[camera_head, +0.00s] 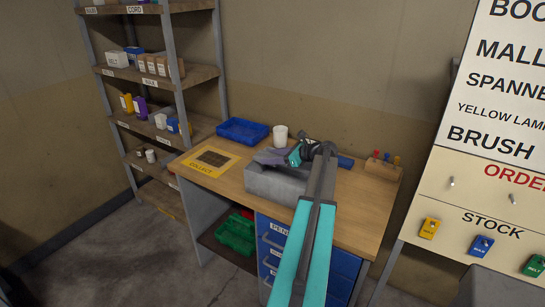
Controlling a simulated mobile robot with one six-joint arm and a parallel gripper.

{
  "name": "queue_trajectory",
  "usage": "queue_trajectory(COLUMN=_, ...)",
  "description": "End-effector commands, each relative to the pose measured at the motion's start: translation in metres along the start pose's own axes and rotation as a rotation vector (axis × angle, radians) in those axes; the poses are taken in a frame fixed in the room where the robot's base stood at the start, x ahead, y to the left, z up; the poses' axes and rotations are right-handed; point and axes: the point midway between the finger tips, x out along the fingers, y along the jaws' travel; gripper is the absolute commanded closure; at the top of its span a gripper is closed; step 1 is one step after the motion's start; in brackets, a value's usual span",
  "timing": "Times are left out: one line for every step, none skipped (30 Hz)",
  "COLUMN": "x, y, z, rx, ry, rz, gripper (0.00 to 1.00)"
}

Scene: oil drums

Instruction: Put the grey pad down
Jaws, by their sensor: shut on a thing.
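The grey pad (270,157), a flat purplish-grey piece, shows just left of my gripper (294,154), over the back of a grey block (272,184) on the wooden desk. My gripper is shut on the pad. The fingertips are small and partly hidden by my wrist, so the exact grip is hard to see. I cannot tell whether the pad touches the block or hangs just above it.
A yellow mat marked COLLECT (191,168) lies at the desk's left end. Behind are a blue tray (242,131) and a white cup (280,135). A wooden holder (382,170) with coloured tools stands at the right. Shelves (160,75) rise at left.

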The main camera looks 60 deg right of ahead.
Motion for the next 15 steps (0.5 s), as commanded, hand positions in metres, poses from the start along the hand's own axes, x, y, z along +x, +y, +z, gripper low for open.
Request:
queue_trajectory(x=0.0003, y=-0.0001, z=-0.0006, rx=0.000, ry=0.000, rz=0.000, gripper=0.48)
queue_trajectory(x=0.0002, y=-0.0001, z=-0.0004, rx=0.000, ry=0.000, rz=0.000, gripper=0.43)
queue_trajectory(x=0.0002, y=-0.0001, z=-0.0003, rx=0.000, ry=0.000, rz=0.000, gripper=0.36)
queue_trajectory(x=0.0002, y=0.0000, z=-0.0004, rx=0.000, ry=0.000, rz=0.000, gripper=0.31)
queue_trajectory(x=0.0002, y=0.0000, z=-0.0004, rx=0.000, ry=0.000, rz=0.000, gripper=0.31)
queue_trajectory(x=0.0002, y=0.0000, z=-0.0004, rx=0.000, ry=0.000, rz=0.000, gripper=0.31)
queue_trajectory(x=0.0002, y=0.0000, z=-0.0004, rx=0.000, ry=0.000, rz=0.000, gripper=0.31)
queue_trajectory(x=0.0001, y=0.0000, z=-0.0004, rx=0.000, ry=0.000, rz=0.000, gripper=0.31)
queue_trajectory(x=0.0001, y=0.0000, z=-0.0004, rx=0.000, ry=0.000, rz=0.000, gripper=0.31)
queue_trajectory(x=0.0001, y=0.0000, z=-0.0004, rx=0.000, ry=0.000, rz=0.000, gripper=0.31)
queue_trajectory(x=0.0001, y=0.0000, z=-0.0004, rx=0.000, ry=0.000, rz=0.000, gripper=0.31)
queue_trajectory(x=0.0001, y=0.0000, z=-0.0003, rx=0.000, ry=0.000, rz=0.000, gripper=0.31)
queue_trajectory(x=0.0000, y=0.0000, z=-0.0001, rx=0.000, ry=0.000, rz=0.000, gripper=0.31)
queue_trajectory(x=-0.0001, y=-0.0001, z=0.0002, rx=0.000, ry=0.000, rz=0.000, gripper=0.31)
queue_trajectory(x=-0.0004, y=0.0000, z=0.0008, rx=0.000, ry=0.000, rz=0.000, gripper=0.31)
